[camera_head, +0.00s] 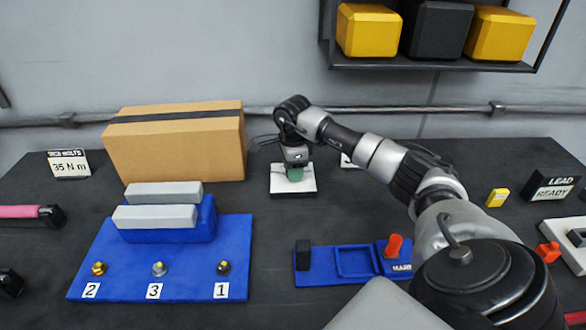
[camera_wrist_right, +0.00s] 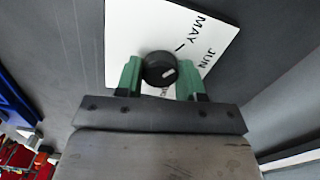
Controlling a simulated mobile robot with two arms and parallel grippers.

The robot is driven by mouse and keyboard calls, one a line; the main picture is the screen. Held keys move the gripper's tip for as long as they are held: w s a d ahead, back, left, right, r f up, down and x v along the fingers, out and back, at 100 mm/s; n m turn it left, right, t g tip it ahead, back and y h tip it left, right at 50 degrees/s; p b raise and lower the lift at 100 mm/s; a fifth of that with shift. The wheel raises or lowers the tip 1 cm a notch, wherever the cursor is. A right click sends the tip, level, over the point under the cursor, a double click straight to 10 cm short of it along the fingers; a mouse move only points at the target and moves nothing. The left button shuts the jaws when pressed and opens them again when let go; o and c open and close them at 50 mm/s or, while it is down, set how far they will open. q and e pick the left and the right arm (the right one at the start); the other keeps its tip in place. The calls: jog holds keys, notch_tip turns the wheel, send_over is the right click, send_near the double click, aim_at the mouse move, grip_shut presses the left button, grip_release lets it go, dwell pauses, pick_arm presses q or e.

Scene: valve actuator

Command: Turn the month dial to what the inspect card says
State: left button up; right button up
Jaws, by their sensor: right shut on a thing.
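The month dial is a black round knob (camera_wrist_right: 160,68) on a white plate (camera_wrist_right: 128,22), with MAY and JUN printed to the knob's upper right. A pale mark shows on the right part of the knob; other month labels are hidden or cut off. My right gripper (camera_wrist_right: 159,78) has its green fingers on both sides of the knob, shut on it. In the head view, the right gripper (camera_head: 294,174) points down over the white plate (camera_head: 293,193) and hides the knob. A white card (camera_head: 347,160) behind my right arm is mostly covered and unreadable. My left gripper is not in view.
A cardboard box (camera_head: 175,145) stands left of the dial. A blue stand (camera_head: 100,250) with grey bars and numbered pegs is front left. A blue tray (camera_head: 320,277) with a red knob (camera_head: 393,245) lies in front. A 35 N m card (camera_head: 69,164) stands far left.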

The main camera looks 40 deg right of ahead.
jog(key=m, duration=0.3)
jog(key=shift+m+b, duration=0.4)
jog(key=m, duration=0.3)
jog(key=shift+m, duration=0.4)
jog(key=m, duration=0.3)
jog(key=shift+r+m, duration=0.1)
jog(key=shift+m, duration=2)
jog(key=o, duration=0.9)
